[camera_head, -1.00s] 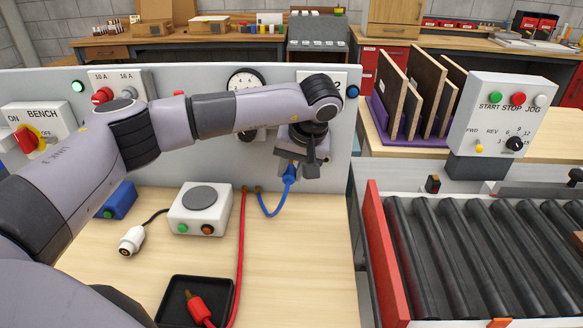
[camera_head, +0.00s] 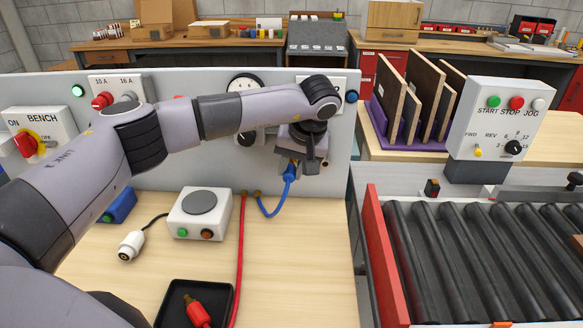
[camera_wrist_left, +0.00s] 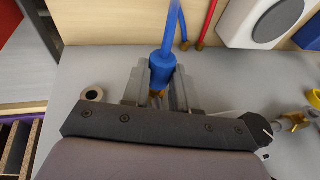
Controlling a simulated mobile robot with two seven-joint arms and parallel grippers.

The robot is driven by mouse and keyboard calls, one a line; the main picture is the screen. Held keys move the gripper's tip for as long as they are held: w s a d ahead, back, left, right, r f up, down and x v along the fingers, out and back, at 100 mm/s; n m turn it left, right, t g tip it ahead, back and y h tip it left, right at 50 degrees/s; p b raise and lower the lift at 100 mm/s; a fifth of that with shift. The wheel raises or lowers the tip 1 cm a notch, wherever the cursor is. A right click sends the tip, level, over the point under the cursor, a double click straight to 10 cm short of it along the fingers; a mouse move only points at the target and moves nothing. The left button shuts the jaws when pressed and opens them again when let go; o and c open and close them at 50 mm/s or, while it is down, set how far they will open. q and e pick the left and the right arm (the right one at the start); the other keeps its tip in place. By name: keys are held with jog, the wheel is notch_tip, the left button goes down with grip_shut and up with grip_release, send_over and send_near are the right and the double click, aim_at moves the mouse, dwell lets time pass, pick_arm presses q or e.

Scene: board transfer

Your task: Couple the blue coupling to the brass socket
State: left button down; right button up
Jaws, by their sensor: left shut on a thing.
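The blue coupling (camera_head: 290,172), on a blue hose, is held at the front of the grey upright panel. My left gripper (camera_head: 303,160) is shut on it. In the left wrist view the blue coupling (camera_wrist_left: 161,72) sits between the two grey fingers of my left gripper (camera_wrist_left: 159,84). A bit of brass (camera_wrist_left: 157,94) shows just beyond the coupling's end; I cannot tell whether it is the socket or the coupling's tip. Another brass fitting (camera_wrist_left: 293,121) stands on the panel at the right of that view. My gripper hides the panel behind it in the head view. My right gripper is not in view.
A red hose (camera_head: 241,250) runs to a red coupling (camera_head: 197,312) in a black tray (camera_head: 166,303). A white box (camera_head: 200,215) and a white plug (camera_head: 131,246) lie on the bench. A roller conveyor (camera_head: 480,250) stands at the right.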

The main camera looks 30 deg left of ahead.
pick_arm(q)
jog(key=shift+w+a+r, duration=0.1)
jog(key=shift+w+a, duration=0.1)
jog(key=shift+w, duration=0.2)
jog(key=c, duration=0.8)
grip_release()
jog(key=b+v, duration=0.1)
jog(key=v, duration=0.6)
